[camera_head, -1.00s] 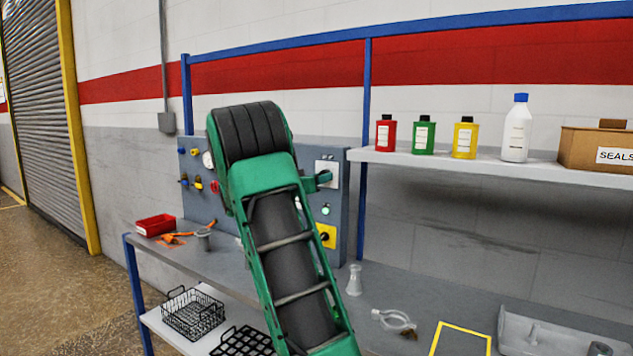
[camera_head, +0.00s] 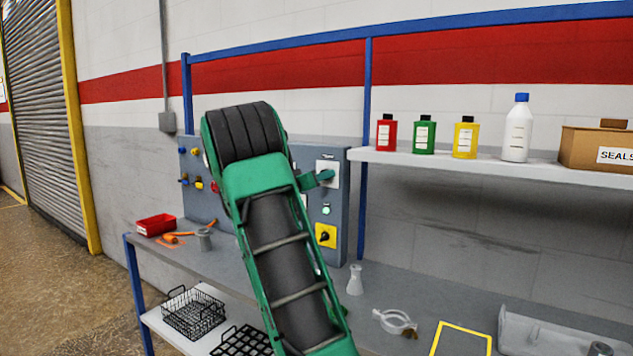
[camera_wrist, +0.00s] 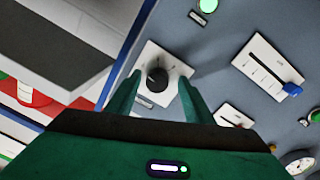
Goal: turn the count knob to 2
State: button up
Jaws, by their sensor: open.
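A round black knob (camera_wrist: 157,78) on a white plate sits on the grey panel in the wrist view. It has a small pointer mark, but I cannot read its scale. My gripper (camera_wrist: 159,84) is open, with its two green fingers on either side of the knob in that view; I cannot tell whether they touch it. In the head view the white plate (camera_head: 333,167) is at the panel's upper right. My gripper (camera_head: 324,175) is in front of it, and the knob is hidden there.
The grey panel (camera_head: 339,212) also carries a green lamp (camera_head: 327,210), a black knob on a yellow plate (camera_head: 325,236) and a slider with a blue handle (camera_wrist: 291,89). A blue frame post (camera_wrist: 131,45) stands close beside the plate. A glass flask (camera_head: 355,281) stands on the bench.

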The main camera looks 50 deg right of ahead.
jog(key=a, duration=1)
jog(key=shift+s+a+f, duration=0.15)
jog(key=shift+a, duration=0.25)
jog(key=s+a+f+y, duration=0.3)
jog(key=s+f+y, duration=0.1)
jog(key=s+f, duration=0.25)
jog(key=s+a+f+y, duration=0.3)
jog(key=s+f+y, duration=0.2)
jog(key=f, duration=0.2)
jog(key=s+a+f+n+y, duration=0.3)
jog(key=s+a, duration=0.6)
jog(key=a, duration=0.4)
jog(key=s+a+f+n+y, duration=0.3)
jog(key=s+a+f+y, duration=0.2)
jog(key=s+a, duration=0.4)
jog(key=a+y, duration=0.1)
jog(key=a, duration=0.2)
jog(key=shift+a+f+g, duration=0.3)
jog(key=shift+a+f, duration=0.05)
jog(key=shift+f, duration=0.05)
